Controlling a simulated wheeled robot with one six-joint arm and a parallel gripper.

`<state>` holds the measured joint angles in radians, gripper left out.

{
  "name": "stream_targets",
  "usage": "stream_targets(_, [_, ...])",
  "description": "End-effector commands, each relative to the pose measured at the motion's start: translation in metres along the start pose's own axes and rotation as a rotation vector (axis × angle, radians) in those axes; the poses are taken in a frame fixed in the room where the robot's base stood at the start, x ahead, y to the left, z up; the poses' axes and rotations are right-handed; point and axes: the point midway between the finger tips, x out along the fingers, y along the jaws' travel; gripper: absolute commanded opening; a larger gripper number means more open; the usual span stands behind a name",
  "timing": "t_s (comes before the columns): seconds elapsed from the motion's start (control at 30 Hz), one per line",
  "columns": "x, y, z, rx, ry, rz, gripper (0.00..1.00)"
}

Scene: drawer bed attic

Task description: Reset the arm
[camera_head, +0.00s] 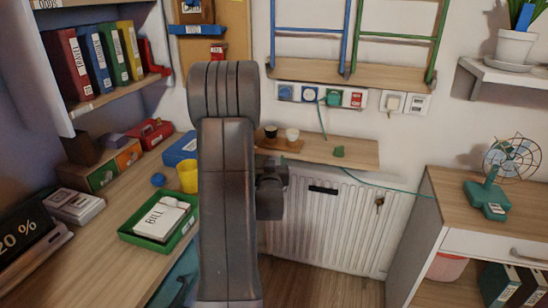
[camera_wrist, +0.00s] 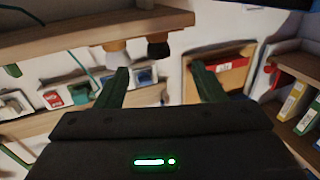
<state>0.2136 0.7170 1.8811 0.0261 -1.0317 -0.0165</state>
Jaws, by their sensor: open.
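My arm stands upright in the middle of the head view, folded over the scene. My gripper (camera_wrist: 158,78) shows in the wrist view with its two dark green fingers spread apart and nothing between them. In the head view its fingers cannot be made out; much of the wrist is hidden behind the arm. The wrist view looks upside down, with the wall shelf (camera_wrist: 70,38) along the top and two cups hanging from it in the picture.
A wooden wall shelf (camera_head: 345,152) holds a dark cup (camera_head: 271,131), a white cup (camera_head: 292,134) and a green item. A radiator (camera_head: 340,225) is below it. At left, a desk holds a green tray (camera_head: 150,240) and yellow cup (camera_head: 187,177). A fan (camera_head: 490,196) stands right.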

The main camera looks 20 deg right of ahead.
Motion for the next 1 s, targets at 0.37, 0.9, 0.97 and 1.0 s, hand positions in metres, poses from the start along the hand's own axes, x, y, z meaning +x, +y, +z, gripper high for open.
stream_targets(0.37, [0.001,0.004,-0.003,0.0,0.011,0.008,0.63])
stream_targets(0.9, [0.003,0.077,-0.064,-0.015,0.186,0.148,0.63])
stream_targets(0.97, [0.001,0.085,-0.072,-0.018,0.206,0.164,0.63])
stream_targets(1.0, [-0.001,0.091,-0.077,-0.02,0.218,0.174,0.63])
